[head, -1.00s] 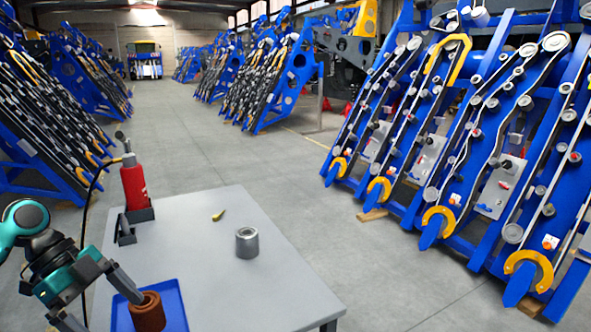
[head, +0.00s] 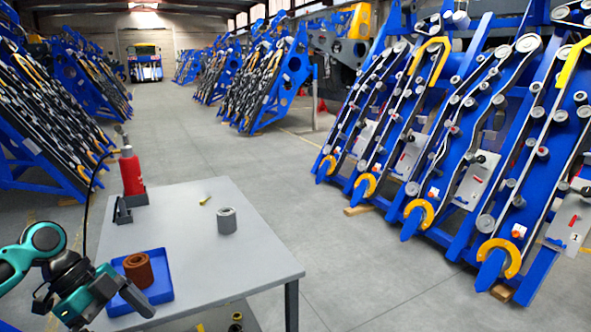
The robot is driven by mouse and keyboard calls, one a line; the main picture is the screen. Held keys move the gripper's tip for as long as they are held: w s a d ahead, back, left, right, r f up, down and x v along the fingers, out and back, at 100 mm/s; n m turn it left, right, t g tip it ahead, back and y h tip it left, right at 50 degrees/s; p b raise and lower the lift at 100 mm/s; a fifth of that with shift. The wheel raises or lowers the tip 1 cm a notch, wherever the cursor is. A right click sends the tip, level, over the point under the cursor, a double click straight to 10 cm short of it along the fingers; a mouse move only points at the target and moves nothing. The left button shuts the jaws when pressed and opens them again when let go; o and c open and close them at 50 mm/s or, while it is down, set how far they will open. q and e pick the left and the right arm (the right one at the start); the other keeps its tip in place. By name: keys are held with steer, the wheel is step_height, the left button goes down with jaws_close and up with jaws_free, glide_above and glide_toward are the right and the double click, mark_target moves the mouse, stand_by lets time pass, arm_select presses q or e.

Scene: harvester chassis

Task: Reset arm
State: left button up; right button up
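My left gripper (head: 112,302) comes in at the lower left, over the near left corner of the table. One dark finger shows beside the blue tray; whether the fingers are apart is hard to make out. A brown ring-shaped part (head: 138,270) stands in the blue tray (head: 163,291), close to the gripper. I cannot tell whether they touch. My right gripper is not in view.
The grey table (head: 255,262) also holds a grey metal cylinder (head: 227,221), a small brass-coloured piece (head: 205,199), and a red bottle-like tool (head: 131,172) in a dark holder (head: 122,210). Blue harvester chassis (head: 455,150) stand at right. The floor (head: 330,240) between is clear.

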arm_select(q)
steer(key=s+d+f+n+t+y+p, duration=0.1)
steer(key=d+f+n+t, duration=0.15)
steer(key=d+f, duration=0.4)
steer(key=d+f+n+t+p, duration=0.1)
steer(key=d+f+n+t, duration=0.2)
steer(key=f, duration=0.6)
steer(key=s+d+n+t+y, duration=0.2)
steer(key=s+n, duration=0.3)
steer(key=s+d+f+n+t+y+p, duration=0.1)
steer(key=s+n+t, duration=0.2)
steer(key=s+n, duration=0.2)
steer(key=shift+s+d+f+y, duration=0.25)
steer(key=shift+s+d+y, duration=0.15)
steer(key=shift+s, duration=0.05)
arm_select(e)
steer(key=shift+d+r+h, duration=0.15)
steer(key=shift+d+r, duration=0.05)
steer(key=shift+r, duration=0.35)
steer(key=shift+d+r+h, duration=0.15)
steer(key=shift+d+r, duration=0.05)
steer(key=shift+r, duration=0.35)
